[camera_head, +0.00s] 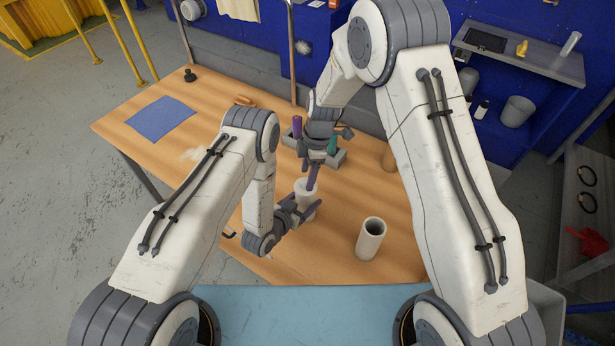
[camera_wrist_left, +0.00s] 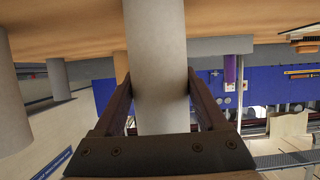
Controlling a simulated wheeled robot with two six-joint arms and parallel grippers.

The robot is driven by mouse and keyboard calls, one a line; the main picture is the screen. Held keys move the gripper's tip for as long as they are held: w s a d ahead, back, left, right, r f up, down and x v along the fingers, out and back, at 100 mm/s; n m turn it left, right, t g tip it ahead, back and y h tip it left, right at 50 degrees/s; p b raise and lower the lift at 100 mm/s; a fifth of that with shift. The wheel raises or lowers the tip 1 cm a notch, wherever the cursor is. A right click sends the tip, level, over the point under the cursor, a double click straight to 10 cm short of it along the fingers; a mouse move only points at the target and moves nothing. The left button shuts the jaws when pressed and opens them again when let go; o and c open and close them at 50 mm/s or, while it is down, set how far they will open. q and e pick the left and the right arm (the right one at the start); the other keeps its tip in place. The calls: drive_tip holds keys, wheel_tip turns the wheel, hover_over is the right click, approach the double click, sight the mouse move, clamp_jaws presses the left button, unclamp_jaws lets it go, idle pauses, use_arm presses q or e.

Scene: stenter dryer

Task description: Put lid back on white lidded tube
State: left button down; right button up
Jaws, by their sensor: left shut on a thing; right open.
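A white tube (camera_head: 306,193) stands on the wooden table near its middle. My left gripper (camera_head: 293,212) is shut around its side. In the left wrist view the pale, smooth tube (camera_wrist_left: 156,60) fills the space between the dark fingers of my left gripper (camera_wrist_left: 158,95). My right gripper (camera_head: 314,168) is open and points down just above and behind this tube; its dark fingers partly hide the tube's top. I cannot tell whether a lid is on it. A second white tube (camera_head: 370,242) stands upright with an open, dark mouth, to the right and nearer.
A grey holder (camera_head: 340,158) with purple (camera_head: 297,126) and green (camera_head: 332,145) cylinders stands behind my right gripper. A wooden cylinder (camera_head: 388,160) is to its right. A blue cloth (camera_head: 161,118) lies at the far left. The table (camera_head: 320,255) is clear between the tubes and the front edge.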

wheel_tip(320, 180, up, 10)
drive_tip(key=d, duration=0.1)
drive_tip(key=shift+w+d, duration=0.15)
drive_tip(key=shift+d, duration=0.15)
use_arm(q)
unclamp_jaws()
drive_tip(key=shift+s+a, duration=0.2)
drive_tip(key=shift+s, duration=0.1)
drive_tip(key=b+v, duration=0.4)
drive_tip(key=v, duration=0.6)
use_arm(e)
wheel_tip(320, 180, down, 4)
drive_tip(key=shift+r, duration=0.1)
use_arm(q)
drive_tip(key=shift+w, duration=0.2)
